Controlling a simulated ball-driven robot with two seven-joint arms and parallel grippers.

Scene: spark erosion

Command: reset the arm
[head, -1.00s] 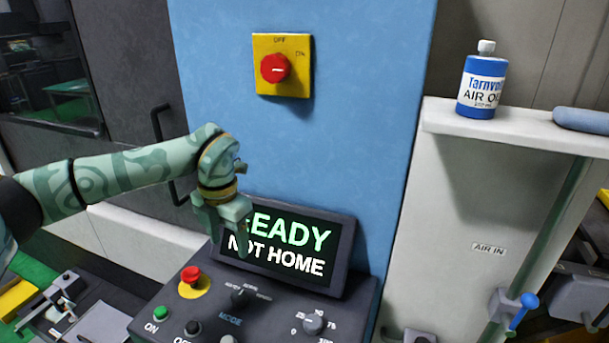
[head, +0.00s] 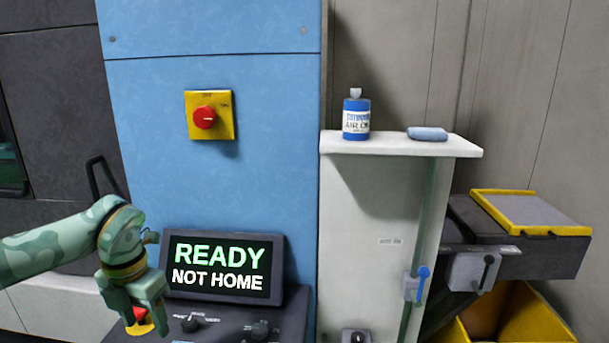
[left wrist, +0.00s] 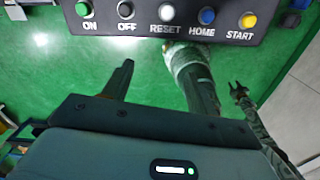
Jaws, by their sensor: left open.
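My left gripper (head: 142,312) is open and empty in front of the control panel's left part in the head view, covering some controls. The screen (head: 218,268) reads READY in green and NOT HOME in white. In the left wrist view the gripper's two fingers (left wrist: 158,75) are spread below the panel's button row. The row holds a green ON button (left wrist: 83,8), black OFF button (left wrist: 125,9), white RESET button (left wrist: 166,12), blue HOME button (left wrist: 207,16) and yellow START button (left wrist: 247,20). A small patterned arm with a pronged end (left wrist: 238,90) shows at right; its jaw state is unclear.
A red emergency button (head: 139,314) is partly behind the gripper. A red switch (head: 204,117) sits on a yellow plate above.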

